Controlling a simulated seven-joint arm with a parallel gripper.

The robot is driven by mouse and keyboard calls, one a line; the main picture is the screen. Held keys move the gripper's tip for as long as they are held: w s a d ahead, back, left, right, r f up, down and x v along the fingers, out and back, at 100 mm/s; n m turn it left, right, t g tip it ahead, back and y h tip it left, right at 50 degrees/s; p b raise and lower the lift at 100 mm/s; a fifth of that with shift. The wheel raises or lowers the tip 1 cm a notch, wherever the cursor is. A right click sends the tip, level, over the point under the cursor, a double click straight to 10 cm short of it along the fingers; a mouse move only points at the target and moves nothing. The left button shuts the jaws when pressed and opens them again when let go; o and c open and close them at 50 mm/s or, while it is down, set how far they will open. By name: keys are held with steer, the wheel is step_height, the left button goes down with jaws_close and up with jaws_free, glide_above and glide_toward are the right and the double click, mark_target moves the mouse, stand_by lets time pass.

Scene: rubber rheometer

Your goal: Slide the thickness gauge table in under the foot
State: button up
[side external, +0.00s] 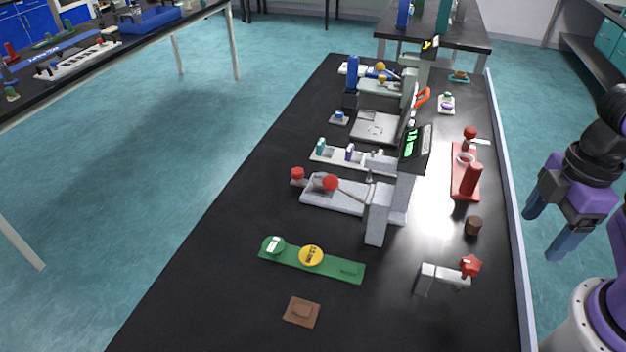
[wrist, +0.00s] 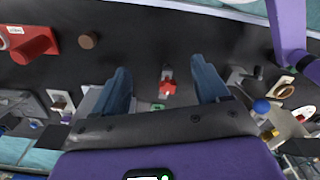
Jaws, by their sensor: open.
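No part is labelled as the thickness gauge in a way I can read. A small grey stand with a red knob (side external: 445,276) stands on the black bench at the near right; it may be the gauge, but I cannot make out its table or foot. It also shows in the wrist view (wrist: 168,86), between and beyond my fingers. My gripper (side external: 549,224) is open and empty, raised off the bench's right edge in the side view. Its two blue fingers (wrist: 160,68) are spread wide in the wrist view, with nothing between them at their tips.
A grey machine with a green display (side external: 408,185) stands mid-bench. A red stand (side external: 471,180) and a brown cylinder (side external: 473,225) lie beyond the small grey stand. A green board with round pieces (side external: 330,265) and a brown square (side external: 302,312) are left. The near bench is mostly clear.

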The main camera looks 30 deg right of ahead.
steer(key=shift+c, duration=0.3)
steer(key=shift+w+a, duration=0.1)
steer(key=shift+c, duration=1.2)
steer(key=n+t, duration=0.4)
steer(key=n, duration=1.9)
glide_above(297, 170)
steer(key=s, duration=0.7)
steer(key=x, duration=1.5)
steer(key=shift+w+d+f, duration=0.25)
steer(key=shift+w, duration=0.15)
